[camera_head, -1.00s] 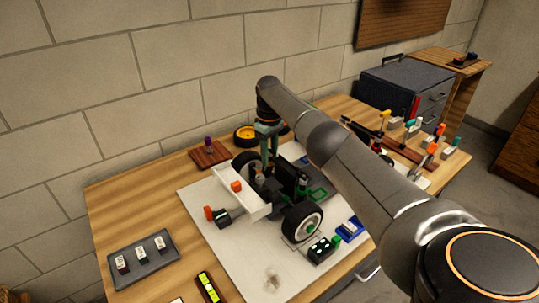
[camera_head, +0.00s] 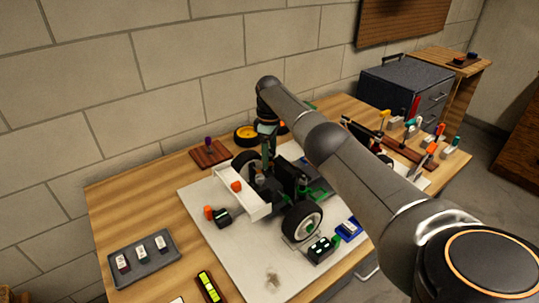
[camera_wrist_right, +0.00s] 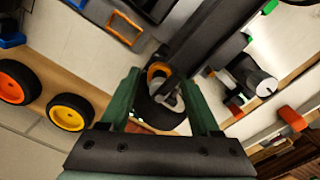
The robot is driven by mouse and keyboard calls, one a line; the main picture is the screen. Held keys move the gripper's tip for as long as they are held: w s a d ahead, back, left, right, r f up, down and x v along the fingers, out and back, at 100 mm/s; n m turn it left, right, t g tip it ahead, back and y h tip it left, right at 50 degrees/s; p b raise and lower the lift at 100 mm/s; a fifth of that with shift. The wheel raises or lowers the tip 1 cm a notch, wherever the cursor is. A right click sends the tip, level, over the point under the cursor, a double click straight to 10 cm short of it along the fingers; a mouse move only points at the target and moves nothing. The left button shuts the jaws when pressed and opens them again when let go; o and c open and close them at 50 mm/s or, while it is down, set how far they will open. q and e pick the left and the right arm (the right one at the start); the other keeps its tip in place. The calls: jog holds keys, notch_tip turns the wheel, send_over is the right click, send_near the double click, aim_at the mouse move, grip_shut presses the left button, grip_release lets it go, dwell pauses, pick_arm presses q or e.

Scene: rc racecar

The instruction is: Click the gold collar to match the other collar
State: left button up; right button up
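The racecar (camera_head: 290,190) stands on a pale mat, with black tires and a white rear wing (camera_head: 240,190). My right gripper (camera_head: 267,160) points down at the car behind the wing. In the right wrist view its two green fingers (camera_wrist_right: 160,78) are spread wide. The gold collar (camera_wrist_right: 158,71) shows as an orange-gold ring on a dark shaft between the fingertips, with gaps to both sides. A grey part (camera_wrist_right: 166,95) and a tire lie beyond. The other collar cannot be told apart in the head view. My left gripper is not in view.
A yellow-rimmed wheel (camera_head: 246,135) lies behind the car; an orange-rimmed wheel (camera_wrist_right: 14,82) shows in the wrist view. A grey tray (camera_head: 145,258) is at front left. A tool rack (camera_head: 410,155) stands right.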

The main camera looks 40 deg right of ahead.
jog(key=shift+r, duration=0.2)
notch_tip(320, 180, up, 12)
jog(key=shift+f+p, duration=0.1)
jog(key=shift+p, duration=0.55)
